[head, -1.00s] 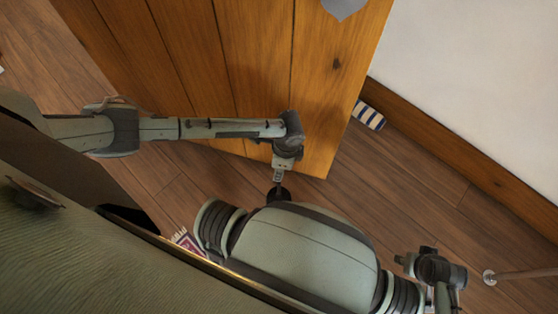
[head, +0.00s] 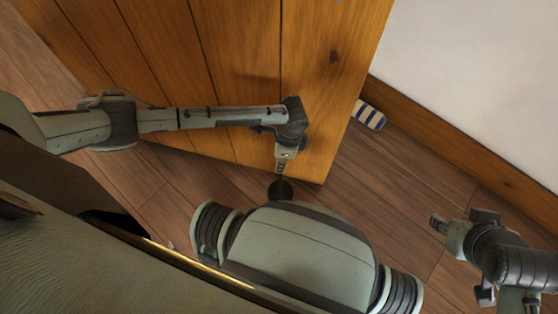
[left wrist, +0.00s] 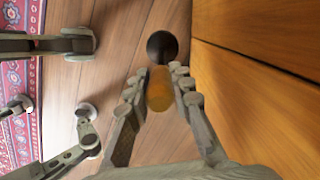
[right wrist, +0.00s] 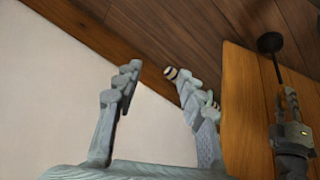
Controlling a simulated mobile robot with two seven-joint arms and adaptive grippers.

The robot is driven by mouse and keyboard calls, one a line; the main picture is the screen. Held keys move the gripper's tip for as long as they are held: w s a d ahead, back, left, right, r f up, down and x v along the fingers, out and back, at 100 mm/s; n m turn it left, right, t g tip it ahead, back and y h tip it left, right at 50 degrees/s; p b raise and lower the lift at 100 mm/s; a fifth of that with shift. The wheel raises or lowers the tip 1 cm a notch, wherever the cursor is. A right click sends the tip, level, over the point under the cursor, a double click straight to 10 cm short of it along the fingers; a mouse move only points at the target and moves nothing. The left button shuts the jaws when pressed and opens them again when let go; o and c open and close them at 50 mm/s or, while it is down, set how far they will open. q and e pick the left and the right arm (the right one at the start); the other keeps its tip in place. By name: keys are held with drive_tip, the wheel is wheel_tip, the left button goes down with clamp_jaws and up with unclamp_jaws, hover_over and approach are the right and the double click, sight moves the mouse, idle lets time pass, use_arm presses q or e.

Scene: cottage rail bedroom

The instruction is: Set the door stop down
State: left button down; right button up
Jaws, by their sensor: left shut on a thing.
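My left gripper (left wrist: 150,90) is shut on the door stop's orange-brown handle (left wrist: 159,90). The door stop's round dark end (left wrist: 162,47) lies beyond the fingertips. In the head view this dark end (head: 280,190) is below the gripper, beside the lower edge of the wooden door (head: 240,60). The right wrist view shows the dark end (right wrist: 270,42) on a thin stem. I cannot tell whether it touches the floor. My right gripper (head: 438,225) is at the right of the head view, away from the door stop. Its fingers (right wrist: 155,80) are apart and empty.
A blue-and-white striped object (head: 369,115) lies between the door edge and the wooden skirting (head: 450,135). Plank floor (head: 390,180) is clear between the door and my right arm. A patterned red rug (left wrist: 20,90) shows at the left of the left wrist view.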

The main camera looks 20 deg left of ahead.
drive_tip(key=w+a+r+n+t+y+b, duration=0.2)
drive_tip(key=w+a+r+t+y+b, duration=0.3)
drive_tip(key=w+a+r+t, duration=0.8)
use_arm(q)
drive_tip(key=f, duration=0.1)
drive_tip(key=w+f+b, duration=0.1)
drive_tip(key=f, duration=0.2)
drive_tip(key=shift+w+f, duration=0.35)
use_arm(e)
drive_tip(key=s+a+r+t+y, duration=0.1)
drive_tip(key=a+r+y, duration=0.1)
drive_tip(key=r, duration=0.4)
drive_tip(key=s+a+r+t+y, duration=0.1)
drive_tip(key=s+a+r+y, duration=0.1)
drive_tip(key=r, duration=0.4)
drive_tip(key=shift+a+t, duration=0.4)
drive_tip(key=shift+a, duration=0.35)
use_arm(q)
drive_tip(key=shift+f, duration=0.1)
drive_tip(key=c, duration=1.3)
unclamp_jaws()
drive_tip(key=shift+s+f+b, duration=0.1)
drive_tip(key=shift+b, duration=0.2)
drive_tip(key=shift+c, duration=0.2)
use_arm(e)
drive_tip(key=shift+s, duration=0.1)
drive_tip(key=shift+r, duration=0.1)
